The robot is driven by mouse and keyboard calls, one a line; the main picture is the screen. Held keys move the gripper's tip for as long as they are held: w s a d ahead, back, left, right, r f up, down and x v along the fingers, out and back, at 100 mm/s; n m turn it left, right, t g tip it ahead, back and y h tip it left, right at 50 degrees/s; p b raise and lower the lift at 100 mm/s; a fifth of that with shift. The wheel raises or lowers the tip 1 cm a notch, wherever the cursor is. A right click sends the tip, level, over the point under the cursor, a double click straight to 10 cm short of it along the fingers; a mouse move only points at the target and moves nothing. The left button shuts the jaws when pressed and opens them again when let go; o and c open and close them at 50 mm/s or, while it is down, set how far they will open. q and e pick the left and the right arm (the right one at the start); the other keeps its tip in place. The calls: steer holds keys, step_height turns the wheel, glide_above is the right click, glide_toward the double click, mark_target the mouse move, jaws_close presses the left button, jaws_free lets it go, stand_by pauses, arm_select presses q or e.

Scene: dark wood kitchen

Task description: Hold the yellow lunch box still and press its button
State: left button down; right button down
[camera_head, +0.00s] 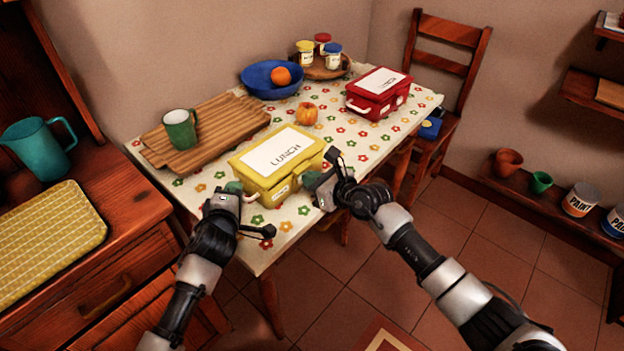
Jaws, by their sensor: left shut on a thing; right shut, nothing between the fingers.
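The yellow lunch box (258,170) lies closed near the front edge of the table, with a white "LUNCH" label on its lid. My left gripper (233,189) is at the box's front left corner, shut on it by its pale handle. My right gripper (314,180) is shut and empty at the front right corner of the box. I cannot tell whether it touches the box. The button cannot be made out; my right gripper hides part of that corner.
The table (296,210) has a flowered cloth. A wooden board (215,140) with a green mug (180,130) is behind left. A peach (306,114), blue bowl (258,82) and red lunch box (379,92) stand further back. A chair (445,55) is at the far right.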

arm_select(q)
steer(key=shift+f, duration=0.15)
arm_select(e)
steer(key=shift+w+a, duration=0.6)
steer(key=shift+a, duration=0.1)
arm_select(q)
steer(key=shift+d, duration=0.15)
arm_select(e)
steer(key=shift+a, duration=0.1)
arm_select(q)
steer(key=shift+s, duration=0.1)
arm_select(e)
steer(key=shift+s, duration=0.1)
steer(key=shift+s+d, duration=0.25)
steer(key=shift+d, duration=0.05)
steer(key=v, duration=1.3)
steer(key=shift+d+f, duration=0.35)
steer(key=shift+d, duration=0.05)
arm_select(q)
steer(key=shift+a, duration=0.2)
